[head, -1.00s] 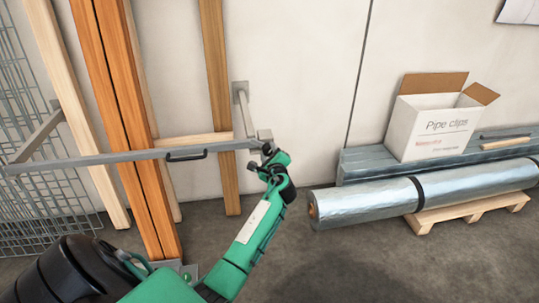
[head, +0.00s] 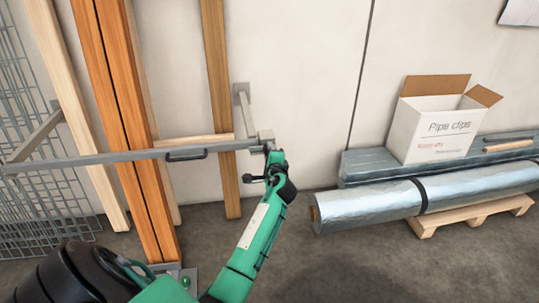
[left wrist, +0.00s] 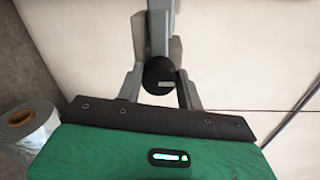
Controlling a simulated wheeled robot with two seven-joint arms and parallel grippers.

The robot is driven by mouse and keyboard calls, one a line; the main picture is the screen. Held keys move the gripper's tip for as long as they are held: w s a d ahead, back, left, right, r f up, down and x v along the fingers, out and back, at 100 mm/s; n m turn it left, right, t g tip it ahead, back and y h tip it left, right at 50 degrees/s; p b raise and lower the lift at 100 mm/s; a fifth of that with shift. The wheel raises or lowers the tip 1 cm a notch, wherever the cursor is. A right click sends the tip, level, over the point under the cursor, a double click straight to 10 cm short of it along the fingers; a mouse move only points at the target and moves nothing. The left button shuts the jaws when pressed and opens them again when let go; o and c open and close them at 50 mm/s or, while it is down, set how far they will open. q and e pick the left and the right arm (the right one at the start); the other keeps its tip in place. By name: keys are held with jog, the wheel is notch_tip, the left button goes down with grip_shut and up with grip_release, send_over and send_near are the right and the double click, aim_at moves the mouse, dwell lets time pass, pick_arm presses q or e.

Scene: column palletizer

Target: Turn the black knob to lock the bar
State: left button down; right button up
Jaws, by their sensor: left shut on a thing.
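The black knob (left wrist: 157,74) shows in the left wrist view as a round black end with a short pale mark that lies nearly level. My left gripper (left wrist: 158,88) is shut on it, with one grey finger on each side. In the head view my left gripper (head: 269,149) is at the right end of the grey bar (head: 110,157), where the knob is hidden behind it. The bar runs across the upright timbers and ends at a bracket (head: 243,105) on the wall. My right gripper is in neither view.
A black handle (head: 187,155) sits on the bar. Orange-brown timbers (head: 112,110) and a wire mesh panel (head: 20,190) stand behind it. Floor between is clear.

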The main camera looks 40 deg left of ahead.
pick_arm(q)
jog(key=shift+f, duration=0.1)
jog(key=c, duration=0.9)
grip_release()
jog(key=p+v, duration=0.1)
jog(key=v, duration=1.2)
jog(key=shift+s+d, duration=0.25)
jog(key=shift+d, duration=0.1)
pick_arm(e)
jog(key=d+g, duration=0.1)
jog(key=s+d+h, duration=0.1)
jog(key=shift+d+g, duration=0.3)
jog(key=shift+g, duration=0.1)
